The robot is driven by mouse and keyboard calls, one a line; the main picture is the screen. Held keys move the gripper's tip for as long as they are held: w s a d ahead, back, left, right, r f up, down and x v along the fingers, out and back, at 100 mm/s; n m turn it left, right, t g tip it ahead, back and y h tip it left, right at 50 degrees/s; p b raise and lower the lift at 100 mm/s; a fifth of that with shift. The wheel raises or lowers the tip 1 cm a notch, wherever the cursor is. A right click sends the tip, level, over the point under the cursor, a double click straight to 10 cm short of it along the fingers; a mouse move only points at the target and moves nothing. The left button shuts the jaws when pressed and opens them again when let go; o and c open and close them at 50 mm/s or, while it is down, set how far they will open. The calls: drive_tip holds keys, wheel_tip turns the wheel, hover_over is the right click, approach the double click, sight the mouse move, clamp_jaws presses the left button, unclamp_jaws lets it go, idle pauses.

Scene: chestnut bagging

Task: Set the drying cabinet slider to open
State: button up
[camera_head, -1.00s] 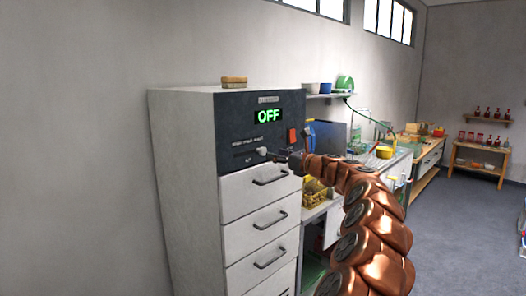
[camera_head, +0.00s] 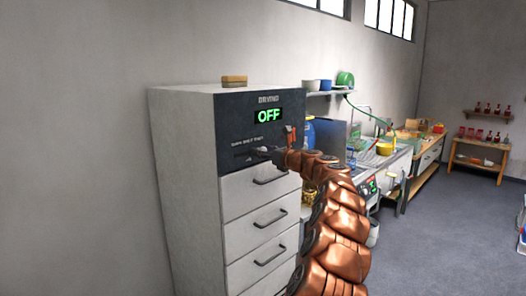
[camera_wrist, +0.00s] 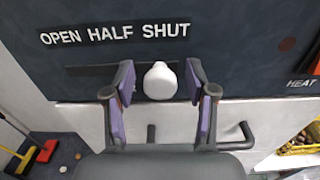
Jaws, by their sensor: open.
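The drying cabinet (camera_head: 185,170) stands on the left in the head view, with a dark control panel and a green OFF display (camera_head: 268,116). In the wrist view the white slider knob (camera_wrist: 160,82) sits under the word SHUT of the label "OPEN HALF SHUT" (camera_wrist: 115,33). Its dark slot (camera_wrist: 88,70) runs left from the knob. My gripper (camera_wrist: 160,92) is open, with one purple-padded finger on each side of the knob and a gap at each. In the head view my gripper (camera_head: 276,156) is at the panel and partly hides the knob.
Drawer handles (camera_head: 270,180) stick out below the panel. An orange-red switch (camera_head: 291,135) is right of the display; a HEAT label (camera_wrist: 301,83) shows in the wrist view. A brush (camera_head: 234,81) lies on top of the cabinet. A workbench (camera_head: 392,160) stands to the right.

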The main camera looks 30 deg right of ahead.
clamp_jaws()
idle(0.4)
